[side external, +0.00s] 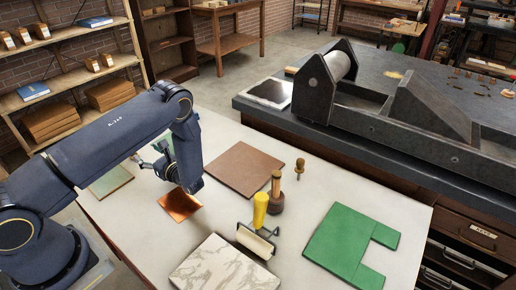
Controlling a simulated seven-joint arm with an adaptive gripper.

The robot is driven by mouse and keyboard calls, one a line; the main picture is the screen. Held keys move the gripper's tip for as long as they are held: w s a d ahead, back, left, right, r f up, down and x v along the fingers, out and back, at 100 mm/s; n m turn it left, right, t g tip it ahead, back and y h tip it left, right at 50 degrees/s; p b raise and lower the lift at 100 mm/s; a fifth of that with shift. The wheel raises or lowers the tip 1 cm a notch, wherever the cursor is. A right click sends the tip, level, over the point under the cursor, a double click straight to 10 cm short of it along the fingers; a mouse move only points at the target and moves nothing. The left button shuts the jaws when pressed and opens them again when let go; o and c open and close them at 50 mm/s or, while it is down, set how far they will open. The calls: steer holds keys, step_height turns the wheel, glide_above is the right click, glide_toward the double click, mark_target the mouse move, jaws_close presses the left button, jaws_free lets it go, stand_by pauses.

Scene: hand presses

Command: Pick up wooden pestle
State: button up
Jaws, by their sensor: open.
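A wooden pestle-like tool (276,192) stands upright near the middle of the pale table in the side external view, with a light brown handle and a wider dark base. A smaller wooden-handled piece (299,168) stands just behind it to the right; I cannot tell for certain which one is called the pestle. My gripper (145,163) is open, partly hidden behind my arm, and well to the left of both pieces. Nothing shows between its visible fingers.
A yellow-handled roller (259,212) stands close in front of the pestle-like tool. A brown board (243,168), a copper plate (180,204), a marble slab (225,268) and green mats (345,240) lie on the table. The heavy press (400,110) stands behind on a dark bench.

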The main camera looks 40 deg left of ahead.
steer(key=a, duration=1.2)
steer(key=shift+s+a+r, duration=0.1)
steer(key=shift+s+a, duration=0.05)
steer(key=shift+c, duration=0.2)
jaws_close()
